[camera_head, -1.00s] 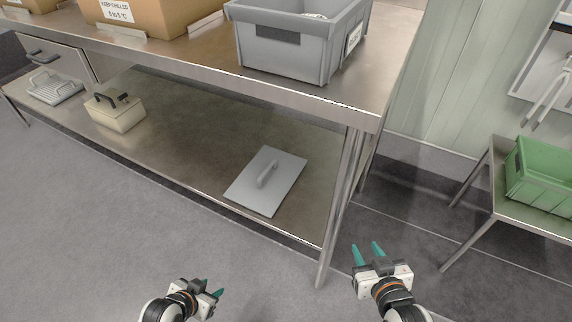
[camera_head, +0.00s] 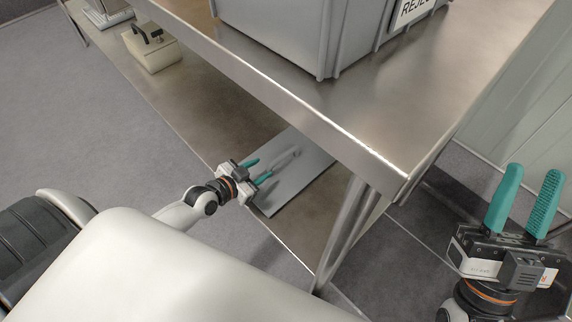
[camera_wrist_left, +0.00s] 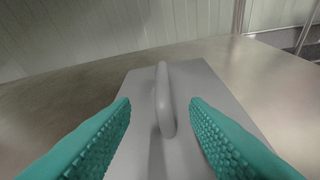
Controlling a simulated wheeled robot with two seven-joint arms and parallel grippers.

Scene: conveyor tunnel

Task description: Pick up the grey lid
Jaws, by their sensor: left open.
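The grey lid (camera_head: 300,178) lies flat on the lower shelf of the steel table, partly hidden by the tabletop edge and my left gripper in the head view. In the left wrist view the lid (camera_wrist_left: 196,76) shows its upright bar handle (camera_wrist_left: 165,98) between and ahead of my teal fingers. My left gripper (camera_head: 260,170) is open, reaching in over the near side of the lid, with its fingers pointing at the handle (camera_head: 286,157). My right gripper (camera_head: 528,200) is open and empty, right of the table.
The tabletop (camera_head: 400,110) overhangs the shelf (camera_head: 170,90) close above my left gripper. A table leg (camera_head: 347,232) stands right of the lid. A grey crate (camera_head: 290,35) is on the tabletop. A cream box (camera_head: 152,50) with a black handle sits farther left on the shelf.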

